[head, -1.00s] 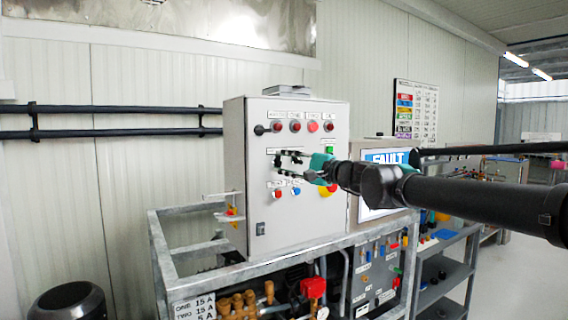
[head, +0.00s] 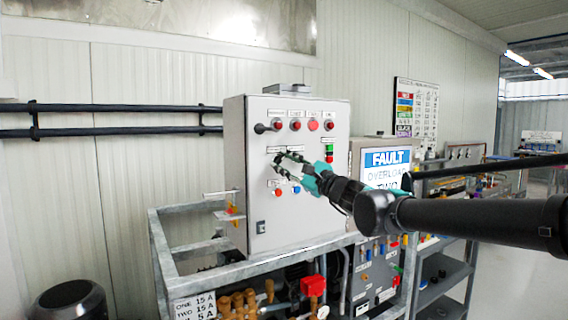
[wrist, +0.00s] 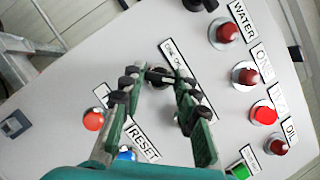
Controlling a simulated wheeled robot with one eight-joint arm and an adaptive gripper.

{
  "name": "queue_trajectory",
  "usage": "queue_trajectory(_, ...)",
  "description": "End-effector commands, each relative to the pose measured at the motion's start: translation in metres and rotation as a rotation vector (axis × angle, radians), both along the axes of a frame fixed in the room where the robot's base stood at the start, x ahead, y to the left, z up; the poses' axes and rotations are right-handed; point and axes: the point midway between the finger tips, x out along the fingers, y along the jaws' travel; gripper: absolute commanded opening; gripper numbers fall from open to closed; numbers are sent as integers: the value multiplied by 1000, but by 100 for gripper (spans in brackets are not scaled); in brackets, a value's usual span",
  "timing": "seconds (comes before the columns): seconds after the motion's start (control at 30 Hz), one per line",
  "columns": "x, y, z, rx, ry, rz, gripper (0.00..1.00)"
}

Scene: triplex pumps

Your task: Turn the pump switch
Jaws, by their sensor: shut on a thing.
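A light grey control cabinet (head: 262,212) stands on a metal frame, its front door carrying the pump controls. My gripper (head: 281,160) is at the middle of that door, with its black-and-green fingers reaching the panel from the right. In the wrist view my gripper (wrist: 155,82) has its fingers converging on a small dark switch knob (wrist: 159,76) below a white label. The gripper is shut on this knob. The knob is largely hidden between the fingertips, so its exact angle is hard to tell.
Several red lamps (head: 296,125) and a black lever (head: 261,128) sit above the gripper. A blue button (wrist: 127,154) and an orange-red button (wrist: 92,120) lie below it, close to the fingers. A screen (head: 388,162) reading FAULT stands right of the cabinet.

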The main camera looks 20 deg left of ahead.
Motion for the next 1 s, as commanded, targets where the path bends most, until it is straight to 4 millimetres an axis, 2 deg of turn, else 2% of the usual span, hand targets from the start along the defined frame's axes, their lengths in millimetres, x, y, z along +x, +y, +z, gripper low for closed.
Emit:
queue_trajectory(0.4, 0, 0, -1, 2, 5, -1, 2)
queue_trajectory(0.43, 0, 0, -1, 2, 5, -1, 33)
queue_trajectory(0.57, 0, 0, -1, 3, 5, -1, 49)
queue_trajectory(0.6, 0, 0, -1, 3, 5, -1, 52)
queue_trajectory(0.87, 0, 0, 0, 3, 5, -1, 52)
queue_trajectory(1.0, -3, -8, -3, 3, 4, -2, 52)
